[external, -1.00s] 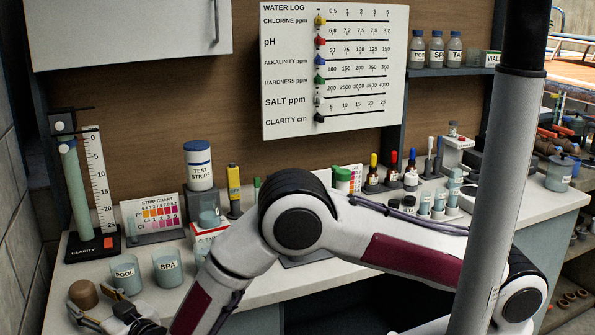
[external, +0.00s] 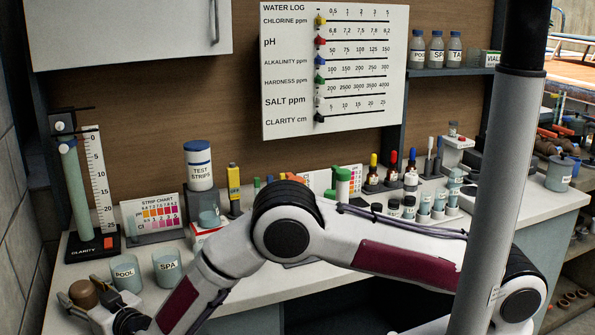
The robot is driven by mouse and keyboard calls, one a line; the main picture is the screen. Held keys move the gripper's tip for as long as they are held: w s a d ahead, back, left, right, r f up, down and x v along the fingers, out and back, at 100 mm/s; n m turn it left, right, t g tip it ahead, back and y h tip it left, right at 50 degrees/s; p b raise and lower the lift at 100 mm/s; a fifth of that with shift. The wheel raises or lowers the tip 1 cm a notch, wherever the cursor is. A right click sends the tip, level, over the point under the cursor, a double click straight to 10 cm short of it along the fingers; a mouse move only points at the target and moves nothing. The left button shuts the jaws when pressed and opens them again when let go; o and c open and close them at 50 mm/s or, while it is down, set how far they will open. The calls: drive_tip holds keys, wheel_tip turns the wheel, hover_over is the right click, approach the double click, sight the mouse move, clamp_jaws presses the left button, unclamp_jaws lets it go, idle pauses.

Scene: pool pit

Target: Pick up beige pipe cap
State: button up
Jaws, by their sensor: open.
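The beige pipe cap (external: 82,292), a brownish rounded piece, is at the front left of the counter. My gripper (external: 82,291) reaches it from the lower right. Its jaws are open, with one finger on the left side of the cap and the other on its right. I cannot tell whether the fingers touch the cap. The cap's lower part is hidden behind the gripper.
The POOL cup (external: 125,274) stands close to the right finger, with the SPA cup (external: 167,268) beside it. The clarity gauge (external: 94,245) and strip chart (external: 152,211) stand behind.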

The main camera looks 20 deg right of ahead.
sight(80, 285)
idle(0.3)
drive_tip(key=c, duration=0.9)
drive_tip(key=shift+r, duration=0.1)
drive_tip(key=shift+r, duration=4.9)
